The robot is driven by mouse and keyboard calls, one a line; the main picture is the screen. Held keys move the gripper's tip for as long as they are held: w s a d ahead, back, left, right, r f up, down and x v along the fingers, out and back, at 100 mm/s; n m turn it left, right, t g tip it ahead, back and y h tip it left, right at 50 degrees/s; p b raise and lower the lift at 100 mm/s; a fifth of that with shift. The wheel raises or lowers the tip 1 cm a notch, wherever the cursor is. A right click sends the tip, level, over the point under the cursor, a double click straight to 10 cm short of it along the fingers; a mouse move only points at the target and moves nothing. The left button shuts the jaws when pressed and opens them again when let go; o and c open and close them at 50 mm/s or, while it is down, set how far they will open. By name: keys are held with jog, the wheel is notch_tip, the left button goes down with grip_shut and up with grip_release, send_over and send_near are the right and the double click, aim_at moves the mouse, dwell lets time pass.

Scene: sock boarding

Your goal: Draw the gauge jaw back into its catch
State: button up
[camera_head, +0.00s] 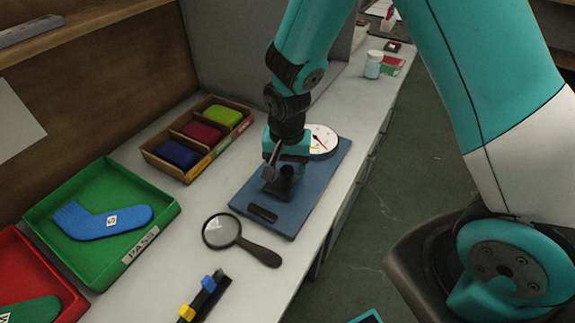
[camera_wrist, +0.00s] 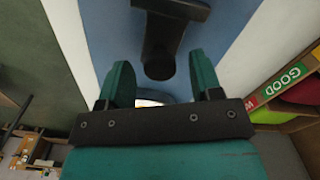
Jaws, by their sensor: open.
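The gauge is a blue plate (camera_head: 309,204) on the white bench with a round white dial (camera_head: 322,139) carrying a red needle at its far end. My gripper (camera_head: 277,166) is low over the plate, in front of the dial. A black jaw-like part (camera_head: 284,184) stands on the plate right under it, partly hidden. In the wrist view my open gripper (camera_wrist: 162,76) has one teal finger on each side of the black part's stem (camera_wrist: 160,45), with gaps showing. A dark bar (camera_head: 263,213) lies near the plate's near end. I cannot tell which piece is the catch.
A magnifying glass (camera_head: 220,230) lies in front of the plate. A wooden sorter (camera_head: 164,163) with coloured socks stands left, beyond a green PASS tray (camera_head: 166,212) and a red tray (camera_head: 69,296). A black bar with blue and yellow clips (camera_head: 222,289) lies nearest.

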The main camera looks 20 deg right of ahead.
jog(key=shift+f, duration=0.2)
grip_shut()
jog(key=w+d, duration=0.3)
jog(key=d, duration=0.2)
jog(key=shift+w+p, duration=0.3)
jog(key=shift+w, duration=0.05)
jog(key=shift+a, duration=0.1)
grip_release()
notch_tip(320, 180, up, 18)
jog(key=shift+f, duration=0.25)
